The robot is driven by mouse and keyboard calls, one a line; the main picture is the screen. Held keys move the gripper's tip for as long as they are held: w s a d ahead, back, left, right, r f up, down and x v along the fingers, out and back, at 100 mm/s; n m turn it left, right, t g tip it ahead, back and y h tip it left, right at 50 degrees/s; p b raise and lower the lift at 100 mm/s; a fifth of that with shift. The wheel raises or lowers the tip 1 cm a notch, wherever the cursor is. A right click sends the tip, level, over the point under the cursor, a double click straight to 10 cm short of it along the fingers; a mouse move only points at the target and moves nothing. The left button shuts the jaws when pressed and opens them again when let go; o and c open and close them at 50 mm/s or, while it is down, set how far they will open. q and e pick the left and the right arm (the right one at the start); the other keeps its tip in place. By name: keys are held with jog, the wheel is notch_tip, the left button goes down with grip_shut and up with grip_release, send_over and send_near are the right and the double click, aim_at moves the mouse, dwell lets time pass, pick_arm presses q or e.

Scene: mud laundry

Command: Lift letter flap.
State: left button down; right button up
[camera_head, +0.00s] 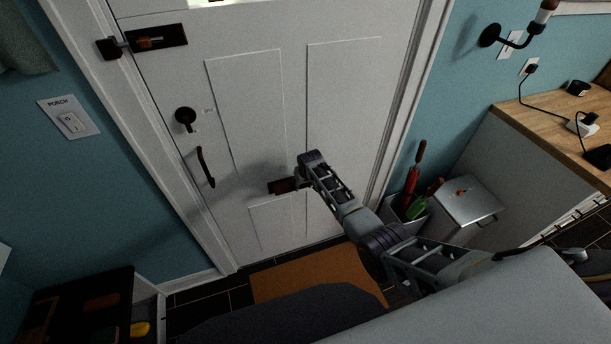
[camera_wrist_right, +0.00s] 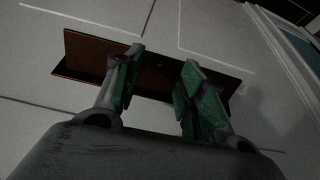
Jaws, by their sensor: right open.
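The letter flap (camera_head: 281,187) is a dark brown, wide plate on the white door (camera_head: 245,110), below the middle panels. My right arm comes in from the lower right, and its gripper (camera_head: 303,180) is at the flap, covering its right part in the head view. In the right wrist view the flap (camera_wrist_right: 85,55) stretches behind the two green-padded fingers, and my right gripper (camera_wrist_right: 158,85) is open with a gap between them. The fingers overlap the flap in this view; whether they touch it I cannot tell. My left gripper is not in view.
The door has a curved handle (camera_head: 205,167), a round lock (camera_head: 185,118) and a bolt (camera_head: 150,40). A bin with a metallic lid (camera_head: 467,200) and a holder with umbrellas stand right of the door. An orange mat (camera_head: 310,272) lies on the floor.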

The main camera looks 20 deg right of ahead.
jog(key=v, duration=1.1)
jog(key=shift+r, duration=0.2)
dwell(0.4)
jog(key=shift+s, duration=0.1)
dwell(0.4)
jog(key=s+d+f+g, duration=0.1)
jog(key=s+f, duration=0.6)
jog(key=f, duration=0.4)
jog(key=s+f, duration=0.8)
jog(key=f, duration=0.3)
jog(key=s+d+f+g, duration=0.1)
jog(key=s+f, duration=0.6)
jog(key=f, duration=0.4)
jog(key=s+d+f, duration=0.1)
jog(key=s+f, duration=0.4)
jog(key=s, duration=0.7)
jog(key=s+d+f+n+g, duration=0.1)
jog(key=s+f, duration=0.4)
jog(key=s, duration=0.8)
jog(key=s+d+f+n, duration=0.1)
jog(key=s+f, duration=0.4)
jog(key=s, duration=0.8)
jog(key=shift+f+g, duration=0.25)
jog(key=shift+g, duration=0.05)
jog(key=shift+a, duration=0.1)
jog(key=shift+d, duration=0.2)
jog(key=shift+c, duration=0.2)
